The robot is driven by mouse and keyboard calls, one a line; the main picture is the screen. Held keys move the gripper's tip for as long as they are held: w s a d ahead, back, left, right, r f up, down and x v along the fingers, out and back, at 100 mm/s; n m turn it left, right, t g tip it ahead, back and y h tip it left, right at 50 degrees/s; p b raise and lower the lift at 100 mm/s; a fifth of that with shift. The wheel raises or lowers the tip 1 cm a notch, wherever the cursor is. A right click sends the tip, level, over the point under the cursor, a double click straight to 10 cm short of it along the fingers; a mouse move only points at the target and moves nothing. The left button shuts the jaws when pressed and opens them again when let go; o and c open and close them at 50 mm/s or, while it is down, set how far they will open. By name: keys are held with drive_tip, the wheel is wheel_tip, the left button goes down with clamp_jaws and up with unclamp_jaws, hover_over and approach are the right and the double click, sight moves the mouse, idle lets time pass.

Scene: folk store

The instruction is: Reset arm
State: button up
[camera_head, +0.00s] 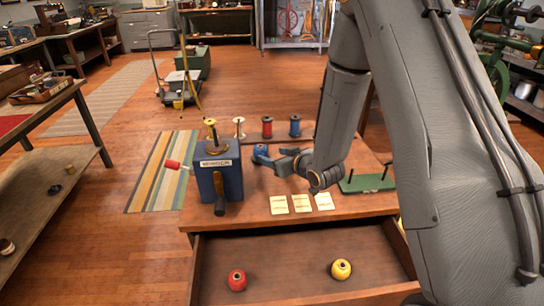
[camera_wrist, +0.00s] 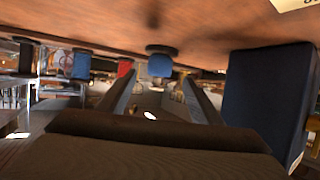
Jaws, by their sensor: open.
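My gripper (camera_head: 281,160) is low over the wooden table, pointing left in the head view. In the wrist view, which looks upside down, its two fingers (camera_wrist: 157,88) are spread with nothing held between them. A blue spool (camera_head: 261,152) stands just beyond the fingertips. It also shows between the fingers, farther off, in the wrist view (camera_wrist: 160,66). The blue winder box (camera_head: 223,178) stands to the left of the gripper and fills the right side of the wrist view (camera_wrist: 268,95). My arm hides part of the table's right side.
A green rack (camera_head: 368,183) is at the right. Three paper cards (camera_head: 301,203) lie in front.

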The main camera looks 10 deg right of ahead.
drive_tip(key=shift+d+r, duration=0.1)
drive_tip(key=shift+d, duration=0.1)
drive_tip(key=s+d+h, duration=0.1)
drive_tip(key=s+d+r+m+g+h, duration=0.1)
drive_tip(key=d, duration=0.1)
drive_tip(key=s+d+g+h, duration=0.1)
drive_tip(key=shift+s+d+r, duration=0.2)
drive_tip(key=shift+d+r, duration=0.15)
drive_tip(key=s+d+r+m+g+h, duration=0.1)
drive_tip(key=s+d+r+g, duration=0.1)
drive_tip(key=s, duration=0.7)
drive_tip(key=s+d+r+m+g+h, duration=0.1)
drive_tip(key=s+g, duration=0.3)
drive_tip(key=s, duration=0.5)
drive_tip(key=s+d+r+m+g+h, duration=0.1)
drive_tip(key=s+d+r+m+g, duration=0.1)
drive_tip(key=s, duration=0.7)
drive_tip(key=shift+s+d+r+g, duration=0.4)
drive_tip(key=shift+d+g, duration=0.15)
drive_tip(key=shift+g, duration=0.05)
